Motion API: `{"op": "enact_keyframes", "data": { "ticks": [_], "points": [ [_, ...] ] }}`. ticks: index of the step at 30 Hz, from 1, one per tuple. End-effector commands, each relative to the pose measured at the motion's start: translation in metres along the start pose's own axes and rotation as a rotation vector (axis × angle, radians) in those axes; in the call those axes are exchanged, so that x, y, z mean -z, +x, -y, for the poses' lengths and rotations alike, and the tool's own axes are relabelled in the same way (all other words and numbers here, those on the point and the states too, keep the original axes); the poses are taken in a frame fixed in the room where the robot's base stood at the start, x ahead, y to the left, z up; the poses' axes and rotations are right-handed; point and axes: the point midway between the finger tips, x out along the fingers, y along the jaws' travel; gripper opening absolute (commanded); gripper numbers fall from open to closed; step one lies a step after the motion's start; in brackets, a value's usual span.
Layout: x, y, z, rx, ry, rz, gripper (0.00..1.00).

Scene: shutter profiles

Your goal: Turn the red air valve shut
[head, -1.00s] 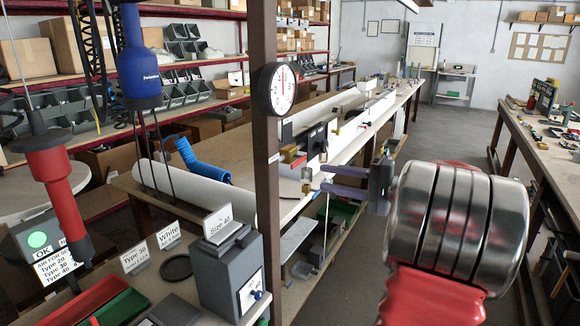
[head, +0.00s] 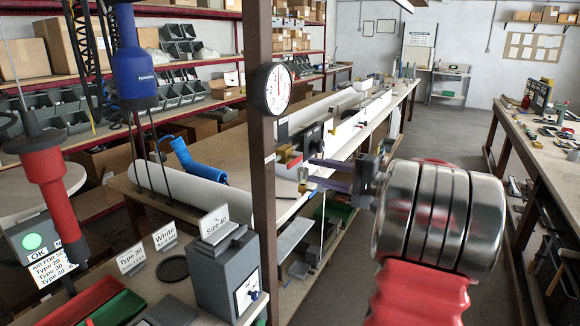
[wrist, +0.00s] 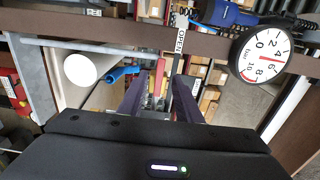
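The red valve handle (head: 294,162) shows as a small red piece by brass-coloured fittings, just right of the brown post in the head view. In the wrist view a red strip, likely the same handle (wrist: 159,76), lies between the fingertips, beside a white tag marked OPEN (wrist: 181,38). My gripper (head: 312,171) is open, its two purple fingers reaching left toward the fittings. The wrist view also shows my gripper (wrist: 160,82) with a clear gap between the fingers. I cannot tell whether either finger touches the handle.
A round pressure gauge (head: 272,89) sits on the brown post (head: 260,200); its needle reads about 6 in the wrist view (wrist: 260,57). A grey size box (head: 225,275) stands below left. A long bench with white profiles (head: 345,130) runs behind. The floor aisle to the right is clear.

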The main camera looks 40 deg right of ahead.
Motion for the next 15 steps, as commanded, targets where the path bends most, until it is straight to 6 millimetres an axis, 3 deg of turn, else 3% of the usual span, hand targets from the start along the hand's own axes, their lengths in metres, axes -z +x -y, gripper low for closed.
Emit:
{"op": "enact_keyframes", "data": {
  "ticks": [15],
  "points": [
    [0.0,0.076,0.0,0.0,0.0,0.002,0.31]
  ]
}}
